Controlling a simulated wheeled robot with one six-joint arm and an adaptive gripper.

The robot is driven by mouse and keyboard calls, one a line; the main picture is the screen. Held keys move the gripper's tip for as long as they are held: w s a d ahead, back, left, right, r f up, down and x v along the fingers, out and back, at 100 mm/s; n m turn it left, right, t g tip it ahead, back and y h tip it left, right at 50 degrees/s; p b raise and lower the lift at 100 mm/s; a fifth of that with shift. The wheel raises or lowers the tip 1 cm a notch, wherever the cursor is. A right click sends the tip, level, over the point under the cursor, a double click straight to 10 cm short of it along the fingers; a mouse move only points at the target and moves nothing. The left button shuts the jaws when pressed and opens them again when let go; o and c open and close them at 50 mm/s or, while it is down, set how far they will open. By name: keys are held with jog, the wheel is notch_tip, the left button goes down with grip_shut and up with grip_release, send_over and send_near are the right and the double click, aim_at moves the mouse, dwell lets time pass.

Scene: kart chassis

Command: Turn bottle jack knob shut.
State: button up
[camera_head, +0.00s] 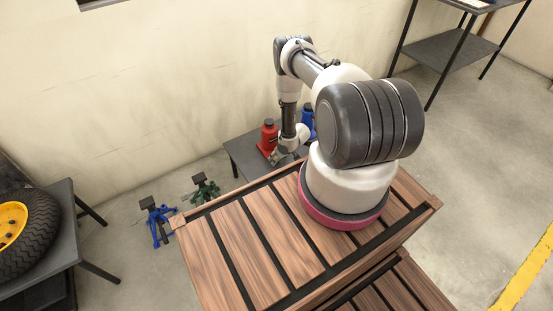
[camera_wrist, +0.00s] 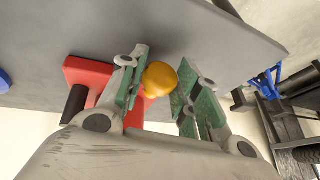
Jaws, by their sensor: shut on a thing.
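A red bottle jack (camera_head: 268,136) stands upright on a low dark table (camera_head: 241,151) by the wall. In the wrist view part of its red body (camera_wrist: 88,72) shows at the left, behind my left finger. A rounded yellow knob (camera_wrist: 158,78) sits between my fingertips in that view. My gripper (camera_wrist: 162,66) is shut on the knob with its green pads on either side. In the head view my gripper (camera_head: 280,157) is small, low beside the red jack, and the knob cannot be made out.
A blue bottle jack (camera_head: 307,118) stands just right of the red one, partly behind my arm. Blue (camera_head: 156,217) and green (camera_head: 204,188) jack stands are on the floor to the left. A tire (camera_head: 30,240) lies on a table at far left.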

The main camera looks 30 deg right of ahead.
jog(key=o, duration=1)
notch_tip(320, 180, up, 10)
